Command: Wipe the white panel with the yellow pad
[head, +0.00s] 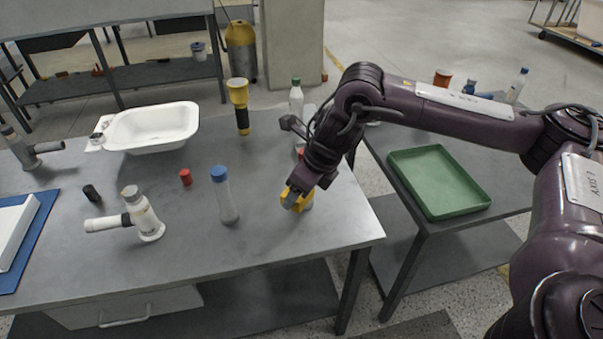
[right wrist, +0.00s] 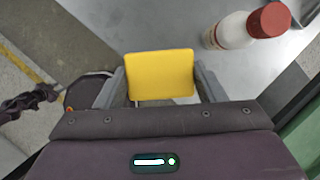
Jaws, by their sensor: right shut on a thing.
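The yellow pad (head: 303,201) is in my right gripper (head: 297,196), above the right front part of the grey table. In the right wrist view the yellow pad (right wrist: 160,75) sits squarely between the two grey fingers of my right gripper (right wrist: 160,88), which are shut on it. The white panel (head: 14,232) lies on a blue mat (head: 38,222) at the table's far left, cut off by the picture edge. The right gripper is far to the right of the panel. My left gripper is not in view.
Between pad and panel stand a blue-capped bottle (head: 225,197), a red cap (head: 186,177) and a white pipe fitting (head: 143,218). Behind are a white tub (head: 152,128) and yellow flashlight (head: 240,100). A red-capped white bottle (right wrist: 232,30) is near the pad. A green tray (head: 440,180) is right.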

